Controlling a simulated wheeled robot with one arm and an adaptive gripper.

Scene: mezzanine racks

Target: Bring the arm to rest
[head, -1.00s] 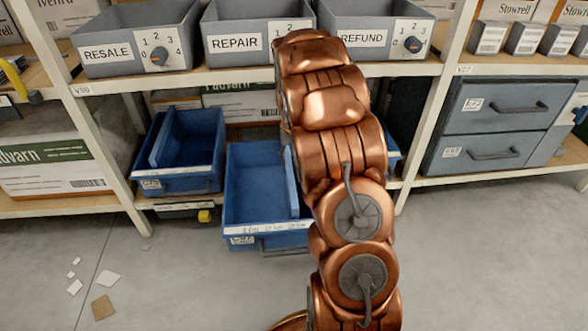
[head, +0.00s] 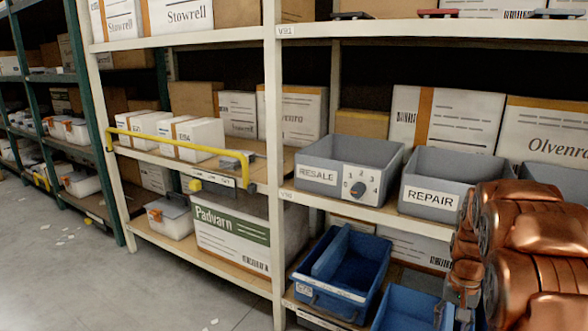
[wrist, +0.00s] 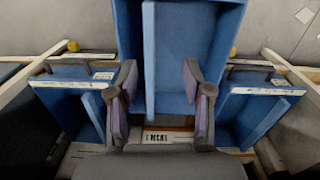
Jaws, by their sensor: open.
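My gripper (wrist: 159,98) is open in the wrist view, its two padded fingers apart with nothing held between them. A blue bin (wrist: 190,60) with an inner divider lies just beyond and between the fingertips; I cannot tell whether they touch it.
Grey bins labelled RESALE (head: 325,178) and REPAIR (head: 420,207) stand on the shelf above. A yellow rail (head: 180,145) crosses the left bay. A Padvarn box (head: 232,240) sits low. The floor (head: 80,270) at left is mostly clear, with small scraps.

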